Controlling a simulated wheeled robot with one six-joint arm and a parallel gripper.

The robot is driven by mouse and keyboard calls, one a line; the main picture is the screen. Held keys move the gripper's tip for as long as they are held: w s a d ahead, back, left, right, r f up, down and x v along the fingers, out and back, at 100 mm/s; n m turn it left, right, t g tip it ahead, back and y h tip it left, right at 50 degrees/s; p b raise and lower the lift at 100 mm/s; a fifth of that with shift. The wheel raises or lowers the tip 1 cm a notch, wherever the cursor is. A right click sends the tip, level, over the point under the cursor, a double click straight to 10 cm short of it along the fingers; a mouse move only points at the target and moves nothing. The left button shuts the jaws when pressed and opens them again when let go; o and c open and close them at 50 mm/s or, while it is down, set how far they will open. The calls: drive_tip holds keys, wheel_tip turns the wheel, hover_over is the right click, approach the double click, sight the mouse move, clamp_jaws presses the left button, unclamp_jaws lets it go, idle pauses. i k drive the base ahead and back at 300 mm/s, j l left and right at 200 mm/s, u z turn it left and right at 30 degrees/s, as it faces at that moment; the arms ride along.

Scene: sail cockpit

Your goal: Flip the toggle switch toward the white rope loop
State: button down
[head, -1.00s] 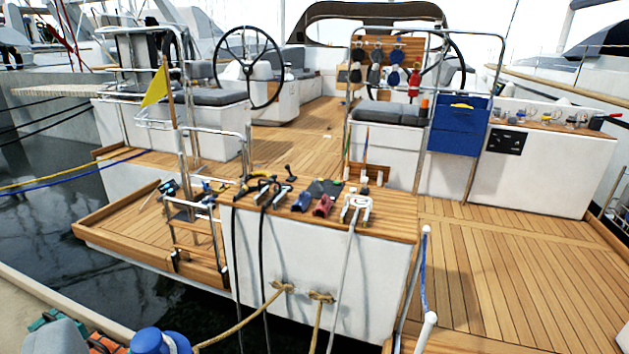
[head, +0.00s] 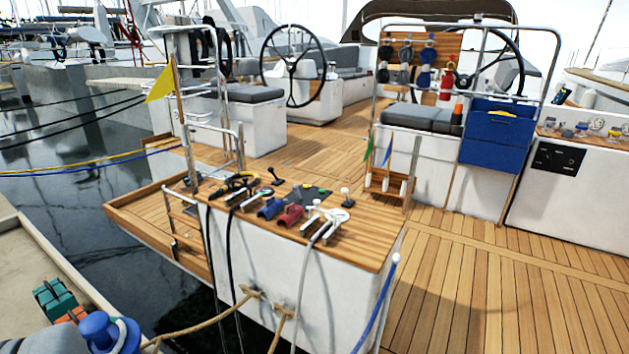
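My gripper is not in view. I cannot tell surely which part is the toggle switch. A small lever with a black knob (head: 275,177) and one with a white knob (head: 347,197) stand on the wooden top of the near white console (head: 345,250). A white rope (head: 309,262) is around or on a pale fitting (head: 325,220) at the console's front edge and hangs down its face. Whether it forms a loop is too small to tell. A black panel (head: 558,157) on the right-hand white counter shows details too small to read.
Blue and red fittings (head: 280,210) lie between the levers. Railings, a blue bin (head: 497,135) and a steering wheel (head: 292,65) stand behind. Teak deck (head: 490,285) at right is clear. Dock gear, including a blue drum (head: 98,330), is at lower left, beside dark water (head: 100,255).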

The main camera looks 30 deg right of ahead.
sight(295, 187)
drive_tip(key=i+l+u, duration=0.2)
drive_tip(key=l, duration=1.1)
drive_tip(key=l+u, duration=0.15)
drive_tip(key=l, duration=1.1)
drive_tip(key=i+l, duration=0.2)
drive_tip(key=l, duration=0.15)
drive_tip(key=i+l+u, duration=0.1)
drive_tip(key=l, duration=0.3)
drive_tip(key=i+l, duration=0.45)
drive_tip(key=l, duration=0.3)
drive_tip(key=i+l+u, duration=0.1)
drive_tip(key=l, duration=0.25)
drive_tip(key=i+l, duration=0.2)
drive_tip(key=l, duration=0.2)
drive_tip(key=i+u, duration=0.05)
